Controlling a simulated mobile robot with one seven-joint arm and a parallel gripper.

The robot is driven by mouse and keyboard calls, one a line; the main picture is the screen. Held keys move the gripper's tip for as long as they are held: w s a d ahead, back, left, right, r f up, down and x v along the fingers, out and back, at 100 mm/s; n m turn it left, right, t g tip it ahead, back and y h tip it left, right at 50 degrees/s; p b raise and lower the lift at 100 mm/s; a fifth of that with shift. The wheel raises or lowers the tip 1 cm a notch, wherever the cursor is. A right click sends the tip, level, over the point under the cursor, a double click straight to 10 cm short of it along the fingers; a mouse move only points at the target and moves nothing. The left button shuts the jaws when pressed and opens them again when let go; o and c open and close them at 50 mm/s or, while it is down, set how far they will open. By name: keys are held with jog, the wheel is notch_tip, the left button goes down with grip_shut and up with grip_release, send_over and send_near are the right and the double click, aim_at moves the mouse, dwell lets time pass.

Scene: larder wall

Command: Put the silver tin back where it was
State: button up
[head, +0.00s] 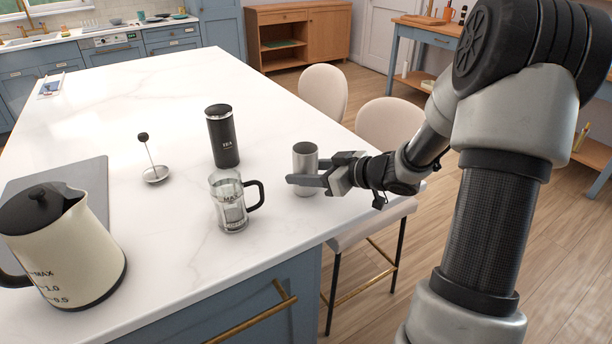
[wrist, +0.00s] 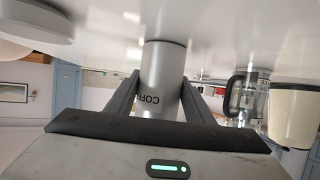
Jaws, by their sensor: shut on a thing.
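The silver tin (head: 305,159) is an open-topped metal cylinder near the right edge of the white island. My gripper (head: 304,180) reaches in from the right, low on the tin, and is shut on it. The wrist view is upside down; the tin (wrist: 164,66) shows there between the two fingers (wrist: 161,82), with part of a dark "COFF" label visible. The tin is upright, its base at or just above the island top; I cannot tell whether it touches.
On the island (head: 150,90), a glass press jug (head: 230,205) stands just left of the tin, and a black canister (head: 222,138) behind it. A plunger (head: 155,172) and a cream kettle (head: 70,250) are further left. The far island is mostly clear. Two chairs (head: 322,92) line the right side.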

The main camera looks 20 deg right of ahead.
jog(key=shift+f, duration=0.1)
jog(key=o, duration=1.2)
jog(key=shift+c, duration=0.2)
jog(key=shift+r, duration=0.25)
jog(key=p+v, duration=0.3)
jog(key=v, duration=0.9)
jog(key=shift+f, duration=0.1)
